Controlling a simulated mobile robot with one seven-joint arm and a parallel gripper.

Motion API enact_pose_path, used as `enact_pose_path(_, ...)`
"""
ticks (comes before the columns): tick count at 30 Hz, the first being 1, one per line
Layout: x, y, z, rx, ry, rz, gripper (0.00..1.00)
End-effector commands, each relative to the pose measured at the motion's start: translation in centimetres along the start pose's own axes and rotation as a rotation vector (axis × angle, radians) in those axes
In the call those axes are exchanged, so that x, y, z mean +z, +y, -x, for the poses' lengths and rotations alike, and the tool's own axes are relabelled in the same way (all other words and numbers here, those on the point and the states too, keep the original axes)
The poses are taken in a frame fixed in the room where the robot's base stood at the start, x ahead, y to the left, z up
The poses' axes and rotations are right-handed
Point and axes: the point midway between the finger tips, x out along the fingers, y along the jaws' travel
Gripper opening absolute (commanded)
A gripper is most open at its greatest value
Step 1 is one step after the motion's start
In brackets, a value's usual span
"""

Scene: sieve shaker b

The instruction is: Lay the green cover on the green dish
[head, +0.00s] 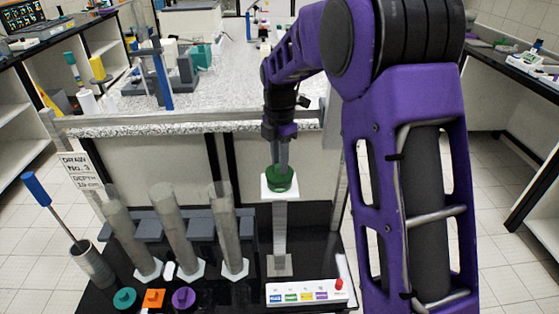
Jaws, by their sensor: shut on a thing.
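My gripper (280,163) points straight down over a white square plate (268,191) on top of a pale upright post. Its fingers are shut on the top of a round green piece, which I take to be the green cover (279,173). Green (280,185) also shows just below it, against the white plate, and this may be the green dish. I cannot tell the line between cover and dish, or whether they touch. The fingers hide part of the green top.
Teal (124,299), orange (153,299) and purple (184,299) knobbed covers lie at the front left. Three clear tubes (168,215) stand behind them. A white panel with a red button (308,292) lies front right. A holder with a blue-handled tool (92,265) stands left.

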Motion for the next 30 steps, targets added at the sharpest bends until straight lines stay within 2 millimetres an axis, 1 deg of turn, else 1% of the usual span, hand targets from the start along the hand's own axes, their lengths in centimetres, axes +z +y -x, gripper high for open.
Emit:
enact_pose_path(24, 0.0, 0.0, -1.2, -0.001, 0.0, 0.0, 0.0)
enact_pose_path(25, 0.0, 0.0, -1.2, -0.001, 0.0, 0.0, 0.31)
enact_pose_path(29, 0.0, 0.0, -1.2, -0.001, 0.0, 0.0, 0.54)
enact_pose_path(30, 0.0, 0.0, -1.2, -0.001, 0.0, 0.0, 0.61)
